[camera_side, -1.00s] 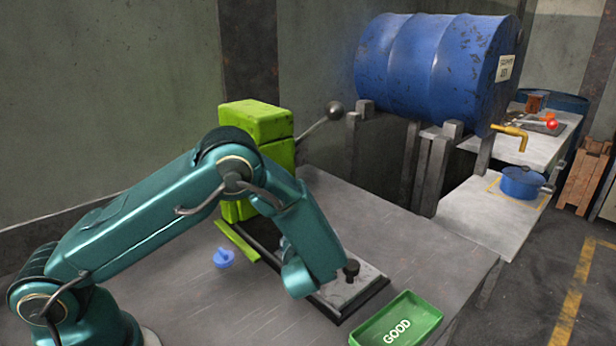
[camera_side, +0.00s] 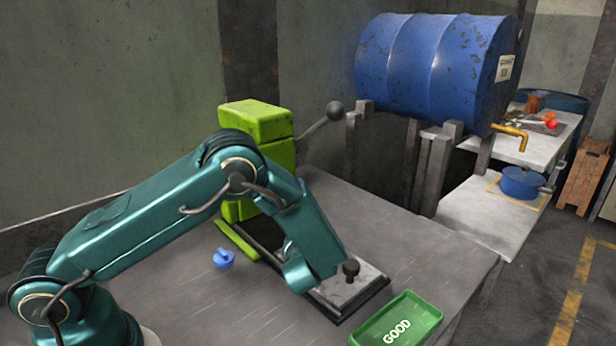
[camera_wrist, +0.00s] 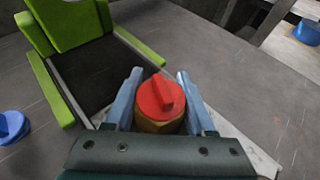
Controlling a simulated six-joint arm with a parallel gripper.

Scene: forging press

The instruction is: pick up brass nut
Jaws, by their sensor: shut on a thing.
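In the wrist view, a brass-coloured nut (camera_wrist: 158,126) sits between my fingers, with a red round piece with a raised grip (camera_wrist: 160,96) on top of it. My gripper (camera_wrist: 155,92) has its two blue-grey fingers on either side and is shut on the nut. The lower part of the nut is hidden by the gripper body.
The green press (camera_side: 257,122) stands behind with its ball-ended lever (camera_side: 334,111). A green GOOD tray (camera_side: 428,314) lies at right, a small blue object (camera_side: 224,258) at left. The bench (camera_side: 400,235) is clear behind the plate.

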